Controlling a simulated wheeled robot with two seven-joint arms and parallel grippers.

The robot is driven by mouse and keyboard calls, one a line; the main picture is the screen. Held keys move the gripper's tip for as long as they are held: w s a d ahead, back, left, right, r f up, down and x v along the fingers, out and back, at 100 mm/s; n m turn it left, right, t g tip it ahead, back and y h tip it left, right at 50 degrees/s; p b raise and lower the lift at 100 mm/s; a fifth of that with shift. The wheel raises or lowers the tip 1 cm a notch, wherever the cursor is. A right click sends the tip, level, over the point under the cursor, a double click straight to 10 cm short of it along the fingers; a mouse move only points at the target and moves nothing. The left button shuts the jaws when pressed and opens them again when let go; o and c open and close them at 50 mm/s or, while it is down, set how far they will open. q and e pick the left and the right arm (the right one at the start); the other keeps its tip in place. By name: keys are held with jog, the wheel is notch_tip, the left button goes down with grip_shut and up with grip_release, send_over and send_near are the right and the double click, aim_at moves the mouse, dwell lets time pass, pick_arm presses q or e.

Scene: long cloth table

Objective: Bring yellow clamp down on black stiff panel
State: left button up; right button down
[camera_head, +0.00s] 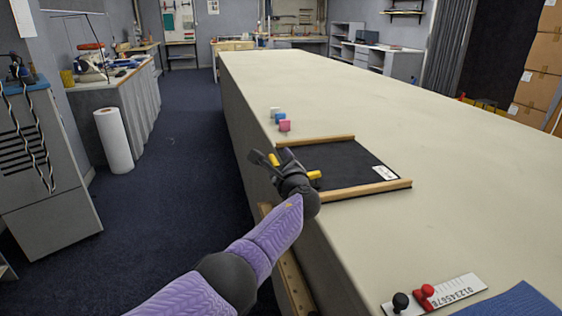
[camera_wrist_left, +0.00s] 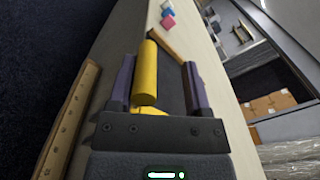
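The black stiff panel (camera_head: 345,162) lies flat at the left edge of the long table, between two wooden strips. It also shows in the wrist view (camera_wrist_left: 172,90). The yellow clamp (camera_head: 314,175) is at the panel's near left edge, partly hidden by my left gripper (camera_head: 266,158). In the wrist view a yellow bar of the clamp (camera_wrist_left: 146,75) stands between my two fingers, close to the left finger, with a gap to the right one. The gripper looks open around it. Whether the clamp touches the panel is hidden. My right gripper is out of view.
Small pink (camera_head: 285,126), blue and white blocks stand beyond the panel. A numbered strip (camera_head: 455,290) with black and red knobs and a blue cloth (camera_head: 512,301) lie at the near right. A wooden rail (camera_head: 292,285) runs along the table's side. The table's far part is clear.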

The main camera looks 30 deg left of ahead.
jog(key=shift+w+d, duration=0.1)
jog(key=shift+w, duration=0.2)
pick_arm(q)
jog(key=shift+s, duration=0.1)
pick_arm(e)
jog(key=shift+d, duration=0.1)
